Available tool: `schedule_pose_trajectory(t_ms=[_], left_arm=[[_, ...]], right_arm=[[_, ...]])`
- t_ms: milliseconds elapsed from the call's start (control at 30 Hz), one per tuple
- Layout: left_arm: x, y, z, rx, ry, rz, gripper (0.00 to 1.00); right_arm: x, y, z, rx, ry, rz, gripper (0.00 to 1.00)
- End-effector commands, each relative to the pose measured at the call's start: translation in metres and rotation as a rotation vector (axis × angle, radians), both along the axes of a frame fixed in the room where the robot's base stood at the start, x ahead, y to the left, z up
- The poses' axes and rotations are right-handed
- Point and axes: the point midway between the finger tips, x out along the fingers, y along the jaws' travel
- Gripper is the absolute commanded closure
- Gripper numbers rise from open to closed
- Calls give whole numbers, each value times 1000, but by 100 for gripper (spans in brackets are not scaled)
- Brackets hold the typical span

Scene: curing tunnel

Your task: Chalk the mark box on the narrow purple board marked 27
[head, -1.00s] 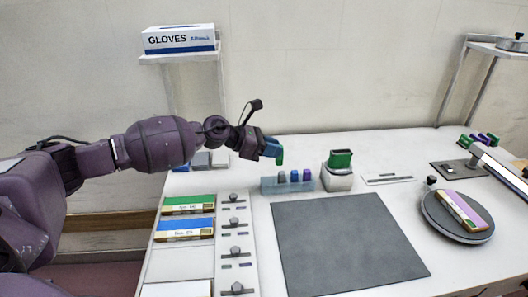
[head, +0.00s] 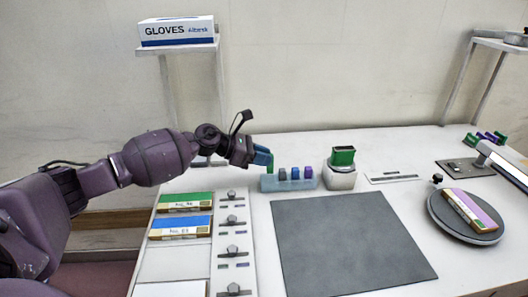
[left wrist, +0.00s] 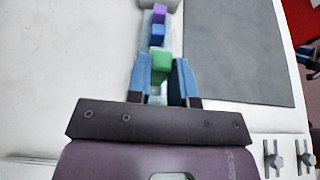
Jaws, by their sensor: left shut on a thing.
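My left gripper (head: 262,158) is shut on a green chalk (head: 270,166) at the left end of the pale blue chalk holder (head: 285,185). The left wrist view also shows the green chalk (left wrist: 161,64) between the blue fingertips (left wrist: 162,82). I cannot tell whether its lower end sits in the holder. Blue and purple chalks (head: 308,172) stand in the holder to its right. A narrow board with a purple strip (head: 478,207) lies on the dark round turntable (head: 440,222) at the right. Its number and mark box are not readable. My right gripper is out of view.
A large grey mat (head: 350,245) covers the middle of the table. A white device with a green top (head: 341,178) stands right of the holder. Green and blue boards (head: 181,225) lie at the left, beside a strip of knobs (head: 233,250). A glove box (head: 177,31) sits above.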

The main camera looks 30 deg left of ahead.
Motion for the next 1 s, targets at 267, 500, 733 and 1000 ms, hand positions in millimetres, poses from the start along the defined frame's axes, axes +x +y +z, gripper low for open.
schedule_pose_trajectory(t_ms=[267, 500, 733, 1000], left_arm=[[0, 0, -13, 0, 0, 1, 100], [0, 0, -12, -1, -1, 1, 100], [-1, 1, -13, 0, 0, 1, 100], [-2, 2, -12, -1, -1, 1, 100]], right_arm=[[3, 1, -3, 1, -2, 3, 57], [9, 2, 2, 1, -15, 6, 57], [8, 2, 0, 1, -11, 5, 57], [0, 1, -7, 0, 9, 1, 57]])
